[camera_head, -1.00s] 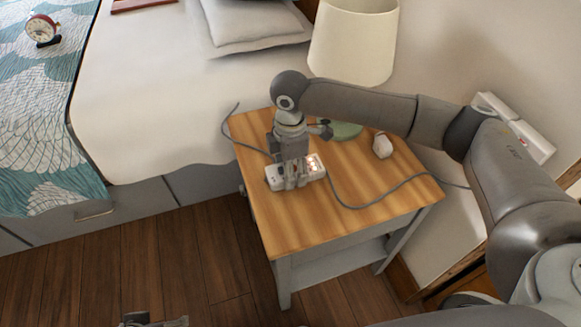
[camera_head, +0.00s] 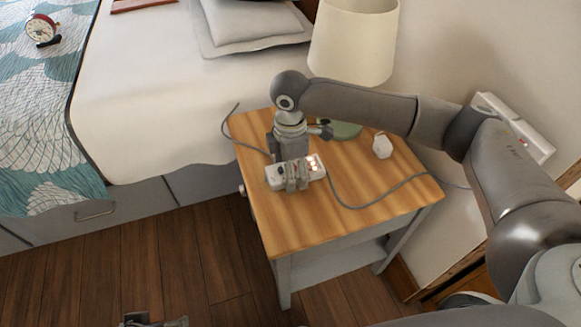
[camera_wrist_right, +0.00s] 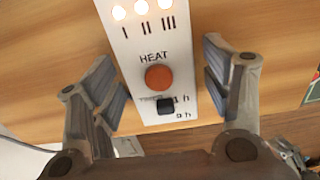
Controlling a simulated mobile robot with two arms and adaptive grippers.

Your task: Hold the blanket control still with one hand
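The blanket control (camera_head: 315,166) is a white box with lit lamps, lying on the wooden nightstand (camera_head: 330,225). In the right wrist view the control (camera_wrist_right: 152,50) shows three lit lamps, the word HEAT, a round orange button and a small black switch. My right gripper (camera_head: 297,177) is low over the control, pointing down. In the wrist view its two fingers (camera_wrist_right: 163,85) stand apart, one on each side of the control, with a narrow strip of wood showing at the right finger. My left gripper (camera_head: 152,321) shows only as a sliver at the bottom edge.
A grey cord (camera_head: 360,207) runs from the control across the nightstand. The bed (camera_head: 150,90) is to the left. The nightstand's front is clear.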

